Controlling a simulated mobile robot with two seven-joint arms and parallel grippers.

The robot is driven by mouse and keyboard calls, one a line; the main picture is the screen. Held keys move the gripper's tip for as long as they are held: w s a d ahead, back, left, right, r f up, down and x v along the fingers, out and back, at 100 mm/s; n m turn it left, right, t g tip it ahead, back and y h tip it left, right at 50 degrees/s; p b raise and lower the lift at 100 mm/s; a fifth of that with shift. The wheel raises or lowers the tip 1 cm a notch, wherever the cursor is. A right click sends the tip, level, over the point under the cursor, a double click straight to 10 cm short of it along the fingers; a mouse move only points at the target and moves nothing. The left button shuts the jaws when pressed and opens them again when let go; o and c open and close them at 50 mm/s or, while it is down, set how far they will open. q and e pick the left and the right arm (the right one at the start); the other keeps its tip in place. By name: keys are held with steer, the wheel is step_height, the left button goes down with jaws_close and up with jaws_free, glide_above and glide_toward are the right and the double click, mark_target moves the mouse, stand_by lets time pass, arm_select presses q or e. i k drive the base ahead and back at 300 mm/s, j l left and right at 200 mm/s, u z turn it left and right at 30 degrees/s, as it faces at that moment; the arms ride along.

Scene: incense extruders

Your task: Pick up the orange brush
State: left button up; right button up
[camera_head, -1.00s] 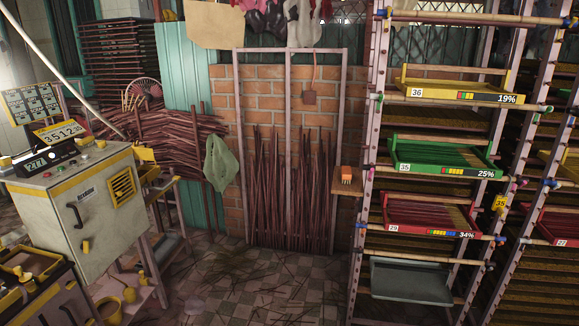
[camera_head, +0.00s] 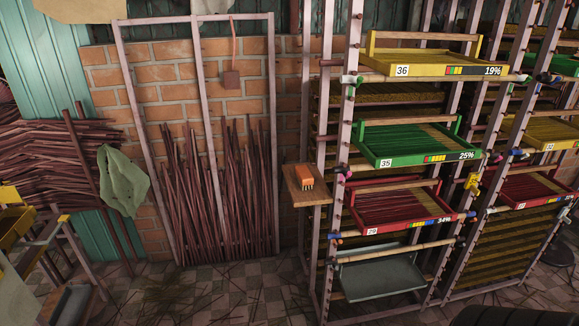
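The orange brush (camera_head: 304,175) lies on a small wooden shelf (camera_head: 307,194) fixed at the left side of the tall drying rack, in the middle of the head view. Its dark bristles face the front. Nothing covers it. Neither of my grippers shows in the head view.
The rack holds a yellow tray (camera_head: 428,66), a green tray (camera_head: 417,146), a red tray (camera_head: 401,208) and a grey tray (camera_head: 380,277). Thin sticks (camera_head: 222,190) lean against the brick wall. A green cloth (camera_head: 123,180) hangs at left. The tiled floor (camera_head: 215,291) ahead has scattered sticks.

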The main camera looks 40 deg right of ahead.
mark_target(305, 177)
steer(key=i+z, duration=0.45)
steer(key=i+j+z, duration=0.2)
steer(key=i+z, duration=0.3)
steer(key=i+j+z, duration=0.3)
steer(key=z, duration=0.15)
steer(key=i+j+z, duration=0.45)
steer(key=k, duration=0.1)
